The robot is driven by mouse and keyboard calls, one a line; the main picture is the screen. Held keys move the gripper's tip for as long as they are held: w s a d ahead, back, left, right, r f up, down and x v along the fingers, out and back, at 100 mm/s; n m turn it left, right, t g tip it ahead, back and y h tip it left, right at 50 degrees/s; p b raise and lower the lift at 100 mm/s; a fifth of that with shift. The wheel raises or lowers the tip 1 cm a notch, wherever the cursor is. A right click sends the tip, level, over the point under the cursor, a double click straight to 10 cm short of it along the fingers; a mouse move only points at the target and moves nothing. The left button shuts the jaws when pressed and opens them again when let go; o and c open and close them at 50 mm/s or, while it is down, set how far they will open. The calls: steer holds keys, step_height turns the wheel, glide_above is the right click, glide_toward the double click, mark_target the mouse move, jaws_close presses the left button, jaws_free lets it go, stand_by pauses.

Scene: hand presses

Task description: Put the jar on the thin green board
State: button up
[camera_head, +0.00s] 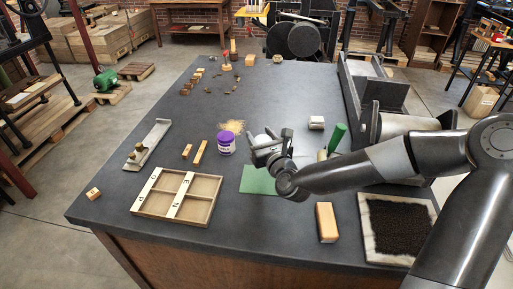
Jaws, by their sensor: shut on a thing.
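A purple jar (226,143) with a pale label stands upright on the dark bench, left of my gripper. My gripper (256,145) reaches in from the right, above the far edge of the thin green board. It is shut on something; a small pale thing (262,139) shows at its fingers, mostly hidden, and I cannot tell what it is. A gap of bench seems to show between the purple jar and the fingers. The thin green board (257,182) lies flat, its right part hidden by my wrist; its visible part is bare.
A divided wooden tray (177,203) lies left of the board, with wooden strips (200,153) behind it. A green cylinder (338,134), a wooden block (327,222) and a dark-filled tray (398,228) are to the right.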

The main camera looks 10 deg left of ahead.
steer(key=shift+w+a+f, duration=0.1)
steer(key=shift+a+f, duration=0.4)
steer(key=shift+a, duration=0.2)
steer(key=shift+f, duration=1.9)
steer(key=shift+f, duration=0.15)
steer(key=o, duration=1.1)
steer(key=shift+o, duration=0.2)
steer(key=v, duration=0.7)
steer(key=shift+s+d, duration=0.15)
steer(key=shift+s, duration=0.15)
